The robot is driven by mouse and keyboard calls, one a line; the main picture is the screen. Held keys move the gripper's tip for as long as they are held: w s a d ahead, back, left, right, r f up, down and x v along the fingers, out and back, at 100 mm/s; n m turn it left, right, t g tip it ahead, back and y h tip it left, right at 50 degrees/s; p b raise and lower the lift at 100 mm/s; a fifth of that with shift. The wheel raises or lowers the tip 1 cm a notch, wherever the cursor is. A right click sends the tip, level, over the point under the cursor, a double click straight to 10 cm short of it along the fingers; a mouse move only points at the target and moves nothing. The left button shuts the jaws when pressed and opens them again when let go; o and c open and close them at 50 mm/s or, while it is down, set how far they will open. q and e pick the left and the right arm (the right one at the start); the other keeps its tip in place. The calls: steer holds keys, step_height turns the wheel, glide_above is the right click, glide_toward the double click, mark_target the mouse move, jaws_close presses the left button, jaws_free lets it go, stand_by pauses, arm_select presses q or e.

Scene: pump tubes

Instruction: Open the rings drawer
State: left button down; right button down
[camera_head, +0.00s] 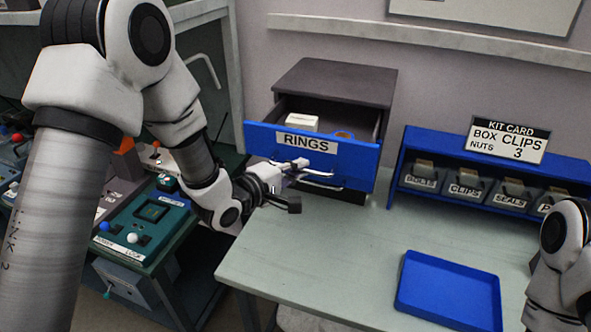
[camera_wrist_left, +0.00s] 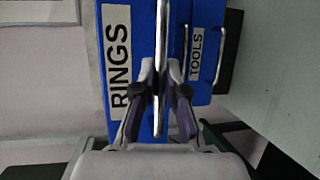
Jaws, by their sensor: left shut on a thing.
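The blue rings drawer (camera_head: 360,165), labelled RINGS, stands pulled out of the dark cabinet (camera_head: 335,82). Its open top shows a white box (camera_head: 300,121) and a small orange-brown item (camera_head: 343,134) inside. My left gripper (camera_head: 297,170) is at the drawer front, shut on its metal handle (camera_head: 322,174). In the left wrist view the fingers (camera_wrist_left: 160,88) close on the handle bar (camera_wrist_left: 161,35) beside the RINGS label (camera_wrist_left: 118,60). My right gripper is out of view; only part of my right arm shows at the lower right.
A blue drawer labelled TOOLS (camera_wrist_left: 207,45) sits below the rings drawer. A blue rack (camera_head: 396,165) with labelled bins stands to the right under a kit card (camera_head: 507,139). An empty blue tray (camera_head: 450,288) lies on the table (camera_head: 300,255); the table front is clear.

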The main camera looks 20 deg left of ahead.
arm_select(q)
steer(key=shift+f, duration=0.1)
steer(key=c, duration=1.2)
jaws_free()
steer(key=shift+d, duration=0.1)
steer(key=shift+w+d, duration=0.1)
steer(key=shift+d, duration=0.1)
steer(key=v, duration=0.7)
